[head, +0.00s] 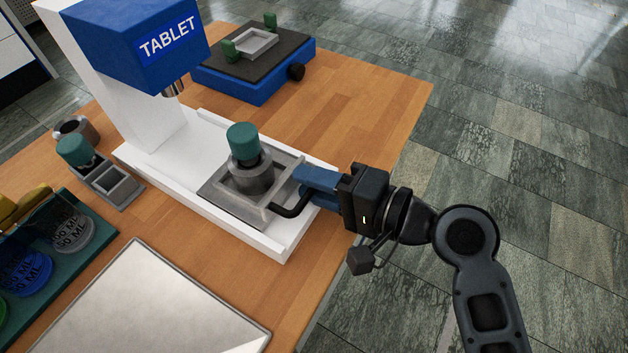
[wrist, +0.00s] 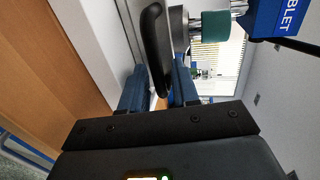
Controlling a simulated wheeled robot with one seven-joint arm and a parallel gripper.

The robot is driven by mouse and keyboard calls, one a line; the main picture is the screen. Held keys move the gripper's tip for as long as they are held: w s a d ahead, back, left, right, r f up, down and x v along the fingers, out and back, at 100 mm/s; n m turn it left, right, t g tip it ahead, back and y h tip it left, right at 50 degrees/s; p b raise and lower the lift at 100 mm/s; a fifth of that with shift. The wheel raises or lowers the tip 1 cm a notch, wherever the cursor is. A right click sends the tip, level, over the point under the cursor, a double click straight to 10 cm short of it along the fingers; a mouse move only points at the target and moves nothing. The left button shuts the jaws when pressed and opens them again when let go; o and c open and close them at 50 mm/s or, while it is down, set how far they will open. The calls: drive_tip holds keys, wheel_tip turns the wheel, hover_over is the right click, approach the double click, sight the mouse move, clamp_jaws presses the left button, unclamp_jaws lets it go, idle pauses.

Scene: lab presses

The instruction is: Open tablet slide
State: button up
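The tablet press (head: 165,130) is white with a blue head marked TABLET. Its grey metal slide (head: 225,203) sits on the white base and carries a round die with a green-topped plug (head: 243,142). A black bar handle (head: 291,206) is on the slide's right side. My gripper (head: 306,187) reaches in from the right with its blue fingers at this handle. In the wrist view, the fingers stand apart, with the handle (wrist: 155,50) in line with the gap between them. I cannot tell whether either finger touches it.
A blue device with a dark top (head: 255,70) stands behind the press. A small grey holder (head: 115,185) is left of the press. A pale tray (head: 150,310) lies in front, near a rack of labelled containers (head: 60,245). The wooden table's right edge runs under my gripper.

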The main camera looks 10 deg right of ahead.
drive_tip(key=b+v, duration=0.1)
drive_tip(key=v, duration=0.6)
drive_tip(key=shift+s+d, duration=0.25)
drive_tip(key=s+d+f+t+h, duration=0.3)
drive_tip(key=s+d+f+h, duration=0.55)
drive_tip(key=s, duration=0.25)
drive_tip(key=s+d+r+n+t+h, duration=0.1)
drive_tip(key=s+r+n+h, duration=0.1)
drive_tip(key=s, duration=0.5)
drive_tip(key=s+d+r+n+t+h, duration=0.1)
drive_tip(key=s+r+n, duration=0.4)
drive_tip(key=s, duration=0.3)
drive_tip(key=shift+d+n+h, duration=0.3)
drive_tip(key=shift+d+h, duration=0.05)
